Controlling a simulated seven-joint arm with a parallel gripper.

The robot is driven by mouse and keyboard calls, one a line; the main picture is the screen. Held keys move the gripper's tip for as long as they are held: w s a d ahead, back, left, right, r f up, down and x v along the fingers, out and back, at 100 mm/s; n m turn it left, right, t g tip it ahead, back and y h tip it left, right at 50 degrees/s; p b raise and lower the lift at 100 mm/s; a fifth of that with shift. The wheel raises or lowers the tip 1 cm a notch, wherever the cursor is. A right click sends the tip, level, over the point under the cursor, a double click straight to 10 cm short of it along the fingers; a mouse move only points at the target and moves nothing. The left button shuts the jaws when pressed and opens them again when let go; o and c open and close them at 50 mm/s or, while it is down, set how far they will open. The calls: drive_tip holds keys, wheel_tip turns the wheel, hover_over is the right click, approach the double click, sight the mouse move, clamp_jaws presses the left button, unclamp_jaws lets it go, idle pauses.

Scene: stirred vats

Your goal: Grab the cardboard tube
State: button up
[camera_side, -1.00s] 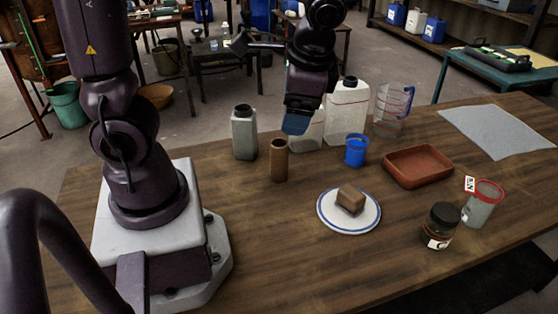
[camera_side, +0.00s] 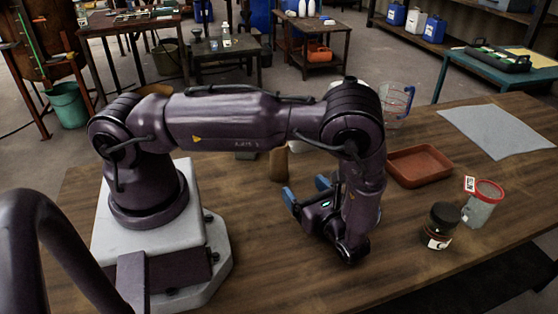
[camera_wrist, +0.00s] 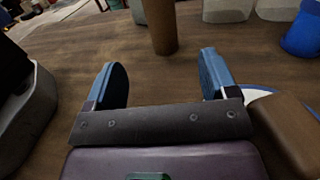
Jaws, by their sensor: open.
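The cardboard tube is a brown upright cylinder on the wooden table. In the wrist view the tube (camera_wrist: 162,28) stands ahead of my gripper, between the lines of its two fingers but beyond their tips.
A brown block (camera_wrist: 285,130) on a white plate (camera_wrist: 262,92) is close to my gripper's right. A blue cup (camera_wrist: 302,35) stands farther right. A terracotta tray (camera_side: 420,166), a dark jar (camera_side: 441,222) and a red-rimmed container (camera_side: 483,205) stand right of my arm.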

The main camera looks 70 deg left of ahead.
sight(284, 163)
drive_tip(key=a, duration=0.2)
drive_tip(key=s+a, duration=0.1)
drive_tip(key=a, duration=0.4)
drive_tip(key=shift+s+a, duration=0.1)
drive_tip(key=shift+s, duration=0.05)
drive_tip(key=shift+s+a+r, duration=0.1)
drive_tip(key=shift+s+a, duration=0.1)
drive_tip(key=shift+a, duration=1.25)
drive_tip(key=shift+s+a+r, duration=0.1)
drive_tip(key=shift+s+a, duration=0.1)
drive_tip(key=shift+a, duration=1.2)
drive_tip(key=c, duration=1)
